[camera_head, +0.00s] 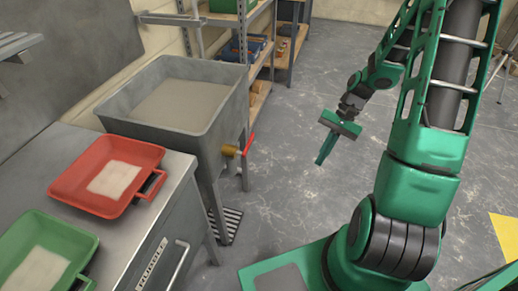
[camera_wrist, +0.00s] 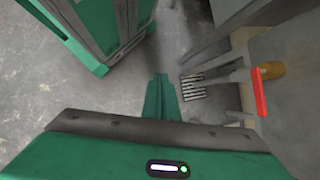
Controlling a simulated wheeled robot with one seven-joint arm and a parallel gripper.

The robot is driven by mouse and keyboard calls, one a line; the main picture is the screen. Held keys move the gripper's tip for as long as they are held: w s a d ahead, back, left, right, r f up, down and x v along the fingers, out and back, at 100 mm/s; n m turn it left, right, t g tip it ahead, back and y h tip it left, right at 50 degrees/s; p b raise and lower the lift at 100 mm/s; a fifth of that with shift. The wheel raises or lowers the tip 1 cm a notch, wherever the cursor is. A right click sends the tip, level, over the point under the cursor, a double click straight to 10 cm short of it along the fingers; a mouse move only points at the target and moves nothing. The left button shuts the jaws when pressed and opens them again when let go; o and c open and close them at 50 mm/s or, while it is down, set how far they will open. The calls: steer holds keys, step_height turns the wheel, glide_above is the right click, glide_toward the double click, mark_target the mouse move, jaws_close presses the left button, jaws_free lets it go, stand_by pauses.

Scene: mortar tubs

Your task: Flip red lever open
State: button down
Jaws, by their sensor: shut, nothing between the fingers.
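The red lever (camera_head: 249,143) is on the tap at the right side of the grey mortar tub (camera_head: 211,125). The tap has a brass-coloured body (camera_head: 229,151). In the wrist view the red lever (camera_wrist: 258,92) is at the right, beside the brass end (camera_wrist: 272,70). My gripper (camera_head: 323,150) is shut and empty, to the right of the lever with a clear gap, its fingers pointing down. In the wrist view my gripper's fingers (camera_wrist: 161,95) are together, left of the lever and apart from it.
A steel bench (camera_head: 150,215) at the left holds a red tray (camera_head: 108,176) and a green tray (camera_head: 45,255). A floor grate (camera_head: 228,222) lies below the tap. Shelving (camera_head: 262,60) stands behind the tub. The floor around my gripper is clear.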

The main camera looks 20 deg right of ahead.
steer(key=w+a+f+m+t+y, duration=0.2)
steer(key=w+a+f+m+y, duration=0.15)
steer(key=f, duration=0.35)
steer(key=w+a+f+m+t+y, duration=0.1)
steer(key=w+a+f+m+y, duration=0.2)
steer(key=f, duration=0.4)
steer(key=w+f+m+t+y, duration=0.3)
steer(key=w+m+t, duration=0.5)
steer(key=t, duration=0.3)
steer(key=shift+a+t+y, duration=0.35)
steer(key=shift+t+y, duration=0.05)
steer(key=shift+y, duration=0.35)
steer(key=shift+f+m, duration=0.1)
steer(key=shift+m, duration=0.15)
steer(key=w+a+r, duration=0.5)
steer(key=a+r, duration=0.1)
steer(key=a, duration=0.2)
steer(key=shift+w+r, duration=0.25)
steer(key=shift+w, duration=0.05)
